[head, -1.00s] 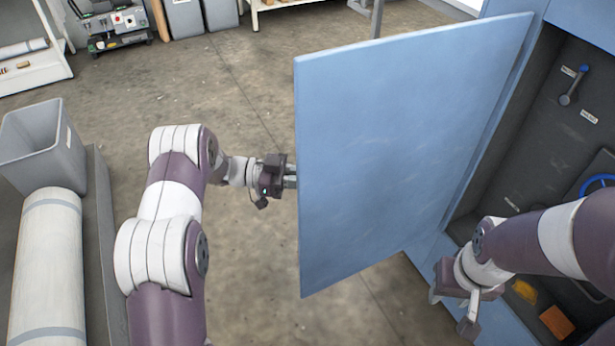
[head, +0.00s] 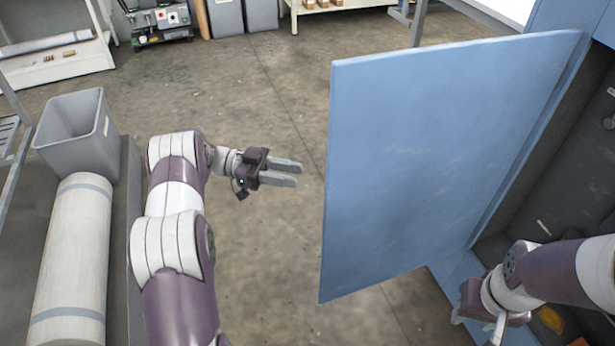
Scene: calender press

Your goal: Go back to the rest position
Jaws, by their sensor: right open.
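My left gripper (head: 298,175) hangs over the open floor, left of the blue door (head: 440,160). Its two fingers point right with a gap between them, and nothing is held. A strip of floor shows between the fingertips and the door's edge. My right gripper (head: 478,326) is open at the lower right, low in front of the cabinet opening and right of the door's lower part. Its fingertips are partly cut off by the bottom edge of the picture.
The door stands swung out from the blue cabinet (head: 570,20). An orange-yellow item (head: 551,319) lies inside. At left are a grey bin (head: 85,135) and a pale roll (head: 72,260). The middle floor is clear.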

